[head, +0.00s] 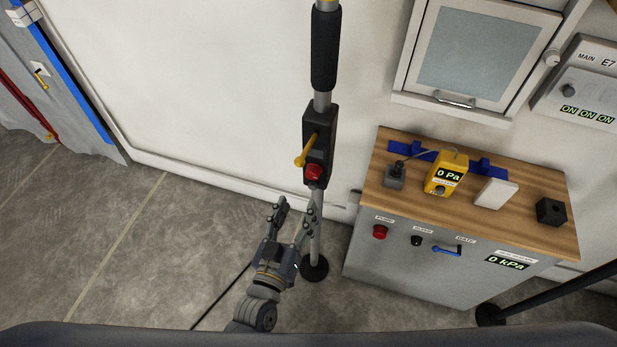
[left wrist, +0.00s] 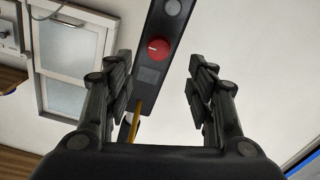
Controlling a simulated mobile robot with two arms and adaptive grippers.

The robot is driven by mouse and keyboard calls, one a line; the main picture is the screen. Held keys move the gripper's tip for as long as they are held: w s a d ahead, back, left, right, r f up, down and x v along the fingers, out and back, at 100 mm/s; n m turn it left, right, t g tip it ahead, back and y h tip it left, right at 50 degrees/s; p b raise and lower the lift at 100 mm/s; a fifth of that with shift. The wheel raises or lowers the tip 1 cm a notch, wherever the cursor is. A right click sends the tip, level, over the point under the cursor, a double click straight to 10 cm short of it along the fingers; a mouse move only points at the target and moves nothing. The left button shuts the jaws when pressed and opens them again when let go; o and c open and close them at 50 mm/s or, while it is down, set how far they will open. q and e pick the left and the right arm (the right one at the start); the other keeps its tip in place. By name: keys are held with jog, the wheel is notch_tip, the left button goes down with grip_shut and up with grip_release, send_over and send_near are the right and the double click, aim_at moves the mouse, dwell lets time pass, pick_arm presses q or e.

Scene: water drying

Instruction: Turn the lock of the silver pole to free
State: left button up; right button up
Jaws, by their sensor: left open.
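The silver pole (head: 317,225) stands upright on a round black base in the head view, with a black foam grip at the top. A black lock box (head: 318,125) is fixed on it, with a yellow lever (head: 303,156) sticking out to the lower left and a red knob (head: 313,172) below it. My left gripper (head: 295,207) is open and empty, below the lock box and close to the pole. In the left wrist view the red knob (left wrist: 158,48) shows beyond the open fingers, and part of the yellow lever (left wrist: 135,118) shows beside the left finger. My right gripper is not seen.
A grey cabinet with a wooden top (head: 535,222) stands to the right, holding a yellow gauge (head: 446,173) and small blocks. A windowed hatch (head: 475,50) is on the wall above. A grey curtain (head: 35,95) hangs at far left. The floor left of the pole is clear.

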aim_at(312, 177)
pick_arm(q)
jog(key=p+x, duration=0.1)
jog(key=x, duration=0.7)
jog(key=shift+w+d, duration=0.1)
jog(key=shift+d, duration=0.1)
jog(key=shift+w+d+f, duration=0.1)
jog(key=shift+w+d, duration=0.05)
jog(key=shift+w, duration=0.35)
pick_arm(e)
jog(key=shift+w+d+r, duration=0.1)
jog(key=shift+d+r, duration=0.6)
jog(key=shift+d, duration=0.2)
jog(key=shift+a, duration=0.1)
pick_arm(q)
jog(key=shift+c, duration=0.8)
jog(key=c, duration=0.9)
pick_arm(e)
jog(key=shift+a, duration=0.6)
